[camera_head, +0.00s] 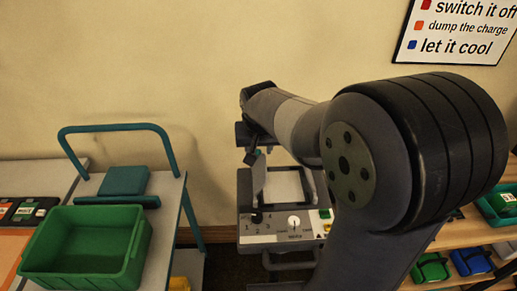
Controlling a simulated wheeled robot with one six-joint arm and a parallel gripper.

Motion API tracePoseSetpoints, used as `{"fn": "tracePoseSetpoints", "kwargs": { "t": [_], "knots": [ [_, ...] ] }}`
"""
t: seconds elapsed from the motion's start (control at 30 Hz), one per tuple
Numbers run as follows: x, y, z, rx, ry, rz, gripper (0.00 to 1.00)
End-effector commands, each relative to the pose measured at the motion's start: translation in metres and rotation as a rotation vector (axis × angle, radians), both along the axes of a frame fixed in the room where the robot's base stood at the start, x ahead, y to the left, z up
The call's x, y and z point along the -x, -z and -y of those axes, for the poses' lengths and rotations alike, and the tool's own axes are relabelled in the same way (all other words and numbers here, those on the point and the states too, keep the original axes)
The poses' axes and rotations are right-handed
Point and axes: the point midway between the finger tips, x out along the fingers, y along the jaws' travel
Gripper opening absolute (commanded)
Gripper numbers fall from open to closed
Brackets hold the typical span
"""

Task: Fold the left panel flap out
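A grey console (285,226) stands at the centre, with a black knob beside the digits 1, 2, 3, a white dial and small green and yellow buttons on its front. A narrow grey plate (259,176) stands up at its left back; it looks like the left panel flap, but I cannot be sure. My gripper (252,157) points down at the top of this plate, close to it. It is small and dark here, and I cannot tell whether it touches the plate or how its fingers stand. My arm hides the console's right side.
A teal-railed cart (181,187) on the left carries a green bin (86,245) and a teal box (125,181). Shelves at the right hold green (431,268) and blue (471,262) bins. A sign (458,32) hangs on the wall behind.

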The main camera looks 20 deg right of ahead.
Motion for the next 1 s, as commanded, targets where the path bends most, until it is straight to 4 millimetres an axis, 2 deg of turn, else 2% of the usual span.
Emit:
{"fn": "tracePoseSetpoints", "kwargs": {
  "t": [0.2, 0.47, 0.9, 1.0],
  "knots": [
    [-0.006, 0.015, 0.001, 0.000, 0.000, -0.001, 0.40],
    [-0.006, 0.016, 0.001, 0.000, 0.000, 0.000, 0.40],
    [-0.006, 0.016, 0.001, 0.000, 0.000, 0.000, 0.04],
    [-0.006, 0.016, 0.001, 0.000, 0.000, 0.000, 0.00]
  ]
}}
